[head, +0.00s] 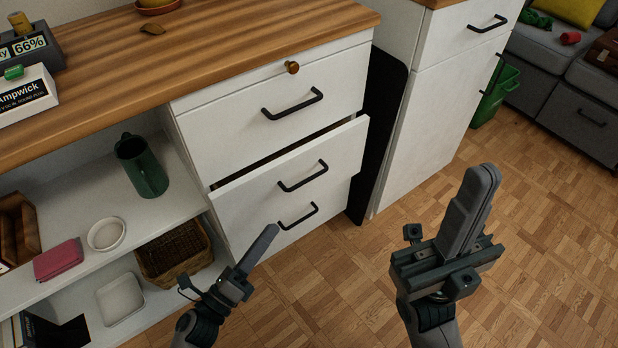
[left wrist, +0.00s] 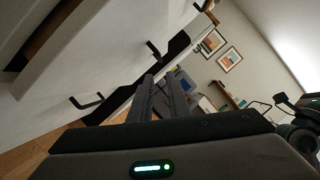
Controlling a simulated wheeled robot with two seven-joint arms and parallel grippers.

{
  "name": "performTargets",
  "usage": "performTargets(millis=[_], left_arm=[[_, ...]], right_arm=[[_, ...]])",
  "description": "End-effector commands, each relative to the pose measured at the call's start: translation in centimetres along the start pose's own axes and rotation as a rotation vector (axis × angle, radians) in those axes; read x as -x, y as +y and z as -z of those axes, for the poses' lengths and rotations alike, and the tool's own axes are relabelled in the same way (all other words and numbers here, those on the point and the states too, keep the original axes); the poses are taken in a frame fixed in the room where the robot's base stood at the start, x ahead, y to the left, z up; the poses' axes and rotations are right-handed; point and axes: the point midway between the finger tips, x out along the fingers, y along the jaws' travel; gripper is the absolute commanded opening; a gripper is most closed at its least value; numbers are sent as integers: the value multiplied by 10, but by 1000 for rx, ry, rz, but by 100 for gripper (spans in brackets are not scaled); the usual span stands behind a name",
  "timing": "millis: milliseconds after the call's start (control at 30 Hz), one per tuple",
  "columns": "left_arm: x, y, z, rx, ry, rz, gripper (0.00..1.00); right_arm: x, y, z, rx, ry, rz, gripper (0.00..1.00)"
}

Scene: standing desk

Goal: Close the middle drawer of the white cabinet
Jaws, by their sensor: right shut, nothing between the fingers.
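The white cabinet (head: 215,122) has its middle drawer (head: 255,198) partly pulled out, with a dark gap along the top of its front. Its black handle (head: 303,176) is clear of both grippers. Another black handle (head: 298,217) shows lower down. In the left wrist view the white drawer front (left wrist: 95,60) fills the upper left. My left gripper (head: 270,234) is low in front of the cabinet, its fingertips close to the lower handle; contact cannot be told. Its fingers (left wrist: 160,98) look close together and hold nothing visible. My right gripper (head: 482,180) is shut and empty, over the floor to the right.
The wooden desktop (head: 215,45) tops the cabinet. A second white cabinet (head: 435,120) stands to the right. The parquet floor (head: 345,285) in front is clear.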

Motion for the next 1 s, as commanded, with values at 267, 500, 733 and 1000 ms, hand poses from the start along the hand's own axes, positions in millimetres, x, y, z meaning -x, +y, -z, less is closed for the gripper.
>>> performTargets(millis=[267,500,733,1000], left_arm=[[-27,0,0,-1,0,2,16],[-68,0,0,-2,-1,2,16],[-110,0,0,-2,-1,2,16],[-152,0,0,-2,-1,1,16]], right_arm=[[0,0,-1,0,1,0,0],[1,0,-1,-1,2,1,0],[-2,0,-1,-4,10,2,0],[-1,-1,-2,-8,10,-2,0]])
